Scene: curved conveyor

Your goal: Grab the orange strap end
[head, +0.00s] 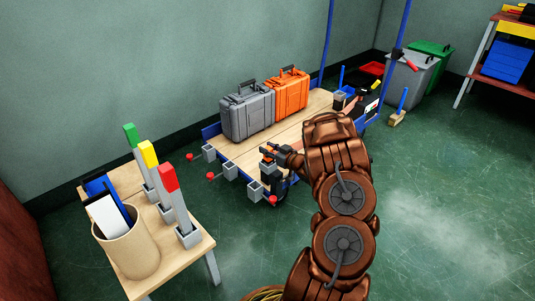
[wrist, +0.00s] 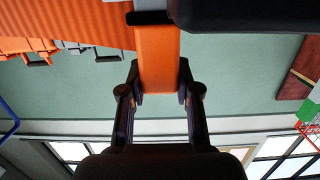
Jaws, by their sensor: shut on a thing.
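My gripper (wrist: 160,85) is shut on the orange strap end (wrist: 158,62) in the wrist view, with one dark finger against each side of it. The strap is flat, plain orange and runs up to a dark part at the top of that view. In the head view my gripper (head: 276,153) is at the front edge of the wooden cart (head: 228,152), beside a small orange piece (head: 268,150). My own arm hides part of the cart's right side.
A grey case (head: 247,115) and an orange case (head: 289,95) stand on the cart. Red-tipped levers (head: 210,176) stick out of its front. A small table (head: 190,255) with a beige bin (head: 130,247) and coloured posts stands at left.

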